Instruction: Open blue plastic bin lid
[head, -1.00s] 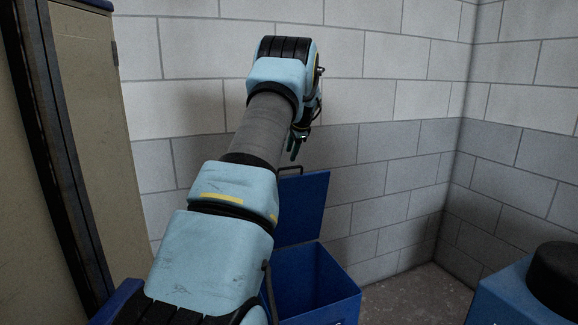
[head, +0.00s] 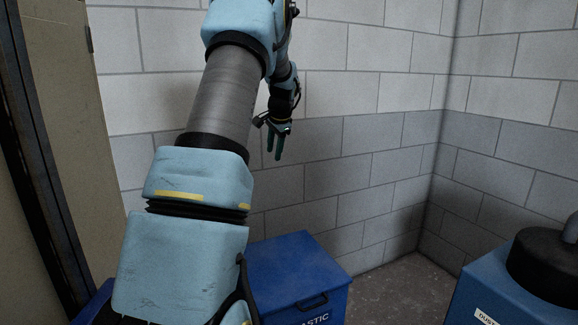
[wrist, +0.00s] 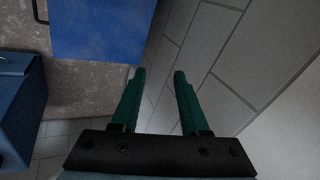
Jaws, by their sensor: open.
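The blue plastic bin (head: 318,310) stands on the floor by the block wall, with part of the word "PLASTIC" showing on its front. Its flat blue lid (head: 295,262) is down over the top, with a dark bar handle (head: 311,300) at the front edge. My arm hides the bin's left side. My gripper (head: 274,155) is open and empty, above and behind the lid near the wall, touching nothing. In the wrist view the green fingers (wrist: 158,75) are apart, and the lid (wrist: 100,30) shows at the top with its handle (wrist: 38,12).
A second blue bin (head: 490,295) with a black round top stands at the right, its label partly reading "DUST". A beige locker (head: 60,130) stands at the left. The block wall (head: 360,150) is close behind. Bare floor (head: 395,290) lies between the bins.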

